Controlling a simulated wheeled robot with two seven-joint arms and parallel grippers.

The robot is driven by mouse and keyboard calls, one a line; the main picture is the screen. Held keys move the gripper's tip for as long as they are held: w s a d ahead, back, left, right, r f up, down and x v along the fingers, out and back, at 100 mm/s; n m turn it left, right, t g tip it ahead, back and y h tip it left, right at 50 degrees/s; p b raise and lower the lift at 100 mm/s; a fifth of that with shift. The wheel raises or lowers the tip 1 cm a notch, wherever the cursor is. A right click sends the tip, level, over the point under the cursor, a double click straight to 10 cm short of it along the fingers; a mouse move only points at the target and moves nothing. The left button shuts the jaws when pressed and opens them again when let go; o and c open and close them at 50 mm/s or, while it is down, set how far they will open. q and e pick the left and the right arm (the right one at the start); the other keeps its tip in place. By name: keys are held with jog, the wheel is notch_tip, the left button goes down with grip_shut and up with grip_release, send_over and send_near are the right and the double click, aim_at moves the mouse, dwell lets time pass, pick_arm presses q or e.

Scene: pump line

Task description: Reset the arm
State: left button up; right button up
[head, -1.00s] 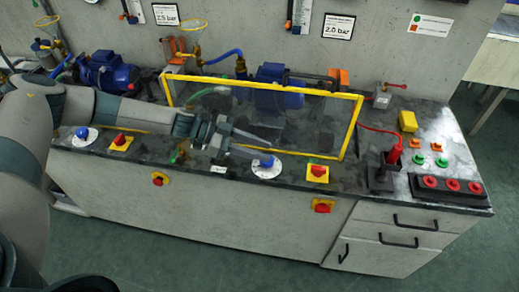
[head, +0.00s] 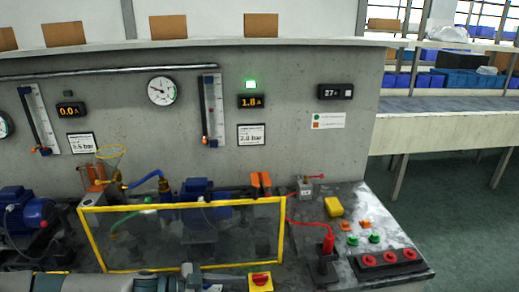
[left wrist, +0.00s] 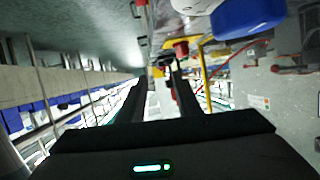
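My left gripper (head: 228,272) lies low in the head view, at the bottom edge in front of the bench, with its arm coming in from the left. It points to the right. In the left wrist view its two dark fingers (left wrist: 160,85) stand apart with nothing held between them. A red switch on a yellow plate (head: 260,281) is just beyond the fingertips in the head view. My right gripper is in no view.
The yellow-framed clear guard (head: 182,236) stands behind my left gripper, with a blue pump (head: 196,189) behind it. To the right are a red plug (head: 328,244), a yellow block (head: 334,207) and a black strip with red sockets (head: 388,259). A gauge (head: 161,91) hangs above.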

pick_arm(q)
jog(key=s+d+n+t, duration=0.35)
jog(key=s+d, duration=0.25)
jog(key=d, duration=0.7)
jog(key=s+a+f+n+g+y, duration=0.1)
jog(key=s+a+f+n+y, duration=0.25)
jog(key=s+a, duration=0.6)
jog(key=s+a+f+n+g+y, duration=0.25)
jog(key=s+a+f+y, duration=0.25)
jog(key=s+a, duration=0.45)
jog(key=s+a+f+n+g+y, duration=0.1)
jog(key=s+a+f+n+y, duration=0.35)
jog(key=s+a, duration=0.45)
jog(key=s+a+f+x, duration=0.1)
jog(key=s+x, duration=0.2)
jog(key=x, duration=1)
jog(key=s+f+x, duration=0.1)
jog(key=s+x, duration=0.2)
jog(key=x, duration=0.9)
jog(key=s+a+f+m+g, duration=0.1)
jog(key=s+a+f, duration=0.2)
jog(key=s+f, duration=1.3)
notch_tip(320, 180, down, 2)
jog(key=shift+f, duration=0.1)
